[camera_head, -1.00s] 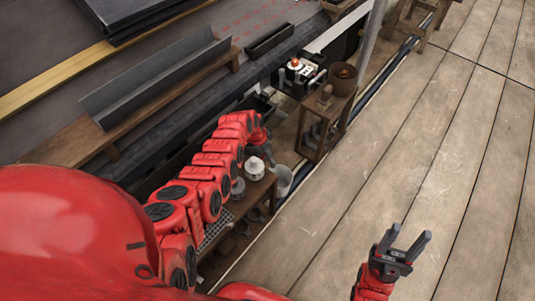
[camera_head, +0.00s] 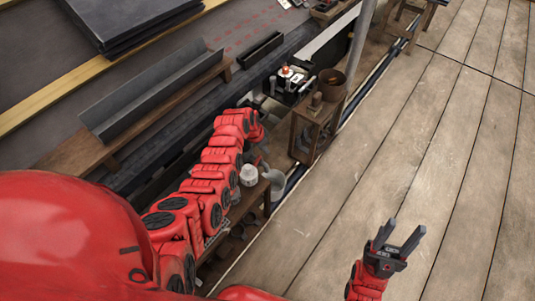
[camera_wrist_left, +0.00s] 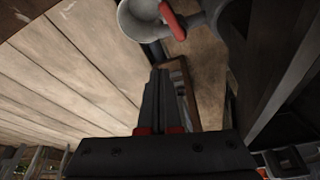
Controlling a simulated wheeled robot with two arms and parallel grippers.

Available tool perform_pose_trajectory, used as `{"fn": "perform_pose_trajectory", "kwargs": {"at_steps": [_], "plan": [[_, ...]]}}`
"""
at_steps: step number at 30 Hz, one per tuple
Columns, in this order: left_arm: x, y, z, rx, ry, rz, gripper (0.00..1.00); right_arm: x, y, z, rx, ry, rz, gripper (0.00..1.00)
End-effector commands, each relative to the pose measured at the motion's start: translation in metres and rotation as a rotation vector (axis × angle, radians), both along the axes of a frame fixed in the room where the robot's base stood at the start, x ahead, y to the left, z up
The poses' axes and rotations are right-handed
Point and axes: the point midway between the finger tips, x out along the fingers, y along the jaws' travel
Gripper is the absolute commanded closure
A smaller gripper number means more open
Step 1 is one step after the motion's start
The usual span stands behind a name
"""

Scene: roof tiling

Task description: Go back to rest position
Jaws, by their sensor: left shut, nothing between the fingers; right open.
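My left gripper (camera_wrist_left: 166,90) shows in the left wrist view with its two dark fingers pressed together and nothing between them. In the head view the left arm runs up from the lower left, its wrist beside the low wooden shelf; the fingertips are not clearly visible there. My right gripper (camera_head: 404,226) is open and empty over the plank floor at the lower right of the head view, its two fingers spread and pointing up in the picture.
The roof (camera_head: 45,95) carries stacked dark sheets (camera_head: 135,18) and a grey trough (camera_head: 150,92). A wooden stand (camera_head: 312,135) and a low shelf (camera_head: 247,205) with a white-topped pot (camera_head: 249,174) are near the left arm. The plank floor (camera_head: 440,130) at right is clear.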

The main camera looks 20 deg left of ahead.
Motion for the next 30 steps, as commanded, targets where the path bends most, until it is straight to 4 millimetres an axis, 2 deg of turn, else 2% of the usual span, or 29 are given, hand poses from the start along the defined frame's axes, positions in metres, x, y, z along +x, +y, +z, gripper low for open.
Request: {"fn": "perform_pose_trajectory", "kwargs": {"at_steps": [1,3,6,23,26,30], "plan": [[0.000,0.003,0.012,-0.001,0.001,0.000,1.00,0.001,0.000,0.006,0.006,0.004,0.000,0.50],[0.001,0.007,0.022,0.000,-0.003,0.001,1.00,0.001,0.000,0.008,0.008,0.006,0.000,0.50],[0.001,0.009,0.028,-0.001,-0.001,0.000,1.00,0.002,0.000,0.009,0.011,0.009,0.001,0.50],[0.000,0.009,0.030,-0.001,0.002,-0.002,1.00,0.002,0.000,0.009,0.010,0.010,0.001,0.50],[0.000,0.009,0.041,-0.001,0.002,-0.002,1.00,0.002,0.000,0.021,0.010,0.010,0.001,0.50],[0.001,0.010,0.070,-0.001,0.001,-0.002,1.00,0.002,0.000,0.050,0.010,0.009,0.001,0.50]]}}
